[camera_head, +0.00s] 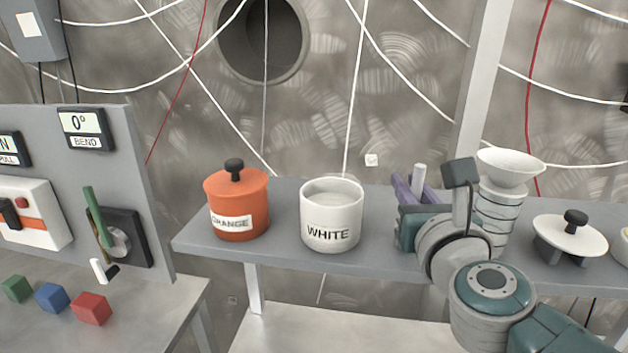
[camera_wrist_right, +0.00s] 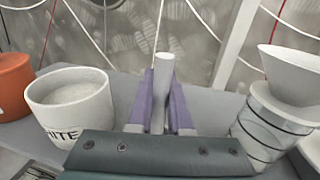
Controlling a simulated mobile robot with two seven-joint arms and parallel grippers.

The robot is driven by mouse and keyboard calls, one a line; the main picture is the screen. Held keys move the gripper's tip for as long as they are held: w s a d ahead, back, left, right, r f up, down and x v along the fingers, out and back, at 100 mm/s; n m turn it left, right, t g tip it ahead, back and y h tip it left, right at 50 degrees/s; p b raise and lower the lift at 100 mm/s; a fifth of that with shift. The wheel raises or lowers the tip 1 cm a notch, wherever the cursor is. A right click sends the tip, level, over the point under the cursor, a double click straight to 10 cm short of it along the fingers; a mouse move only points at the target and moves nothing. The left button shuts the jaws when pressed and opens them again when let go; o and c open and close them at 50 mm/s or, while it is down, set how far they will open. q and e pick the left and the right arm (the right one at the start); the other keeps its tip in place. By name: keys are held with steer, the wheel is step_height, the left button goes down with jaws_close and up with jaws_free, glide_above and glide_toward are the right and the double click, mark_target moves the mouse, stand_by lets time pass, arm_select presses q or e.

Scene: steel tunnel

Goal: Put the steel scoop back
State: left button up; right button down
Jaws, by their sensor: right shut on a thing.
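My right gripper (camera_head: 412,189) is over the grey shelf, between the white jar and the funnel-topped stand. Its purple fingers (camera_wrist_right: 162,108) are shut on a pale grey, upright, rod-like piece (camera_wrist_right: 161,85), which I take as the steel scoop's handle. The top of this piece also shows between the fingers in the head view (camera_head: 419,175). The scoop's bowl is hidden, and I cannot tell whether it touches the shelf. The WHITE jar (camera_head: 331,234) is open, with pale contents, left of the gripper. My left gripper is not in view.
The lidded ORANGE pot (camera_head: 240,220) stands left on the shelf (camera_head: 285,258). The funnel-topped stand (camera_head: 496,216) is close right of my gripper, with a black-knobbed white lid (camera_head: 570,240) beyond. A lever panel (camera_head: 118,235) and several blocks (camera_head: 92,308) are at left.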

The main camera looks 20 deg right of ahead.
steer(key=c, duration=0.8)
jaws_free()
steer(key=shift+c, duration=0.2)
steer(key=shift+r+p, duration=0.3)
steer(key=shift+p, duration=0.2)
steer(key=b+v, duration=0.2)
steer(key=v, duration=0.9)
steer(key=s+a+n+g+y, duration=0.3)
steer(key=a+n+y, duration=1.05)
steer(key=n, duration=1.05)
steer(key=s+a+f+n+g+h, duration=0.2)
steer(key=s+f+n+g, duration=0.35)
steer(key=n, duration=0.45)
steer(key=s+d+f+n+g+h, duration=0.4)
steer(key=s+d+n+h, duration=0.1)
steer(key=s+d+n, duration=0.3)
steer(key=shift+s+d+g, duration=0.35)
steer(key=shift+s+d, duration=0.1)
steer(key=shift+s, duration=0.2)
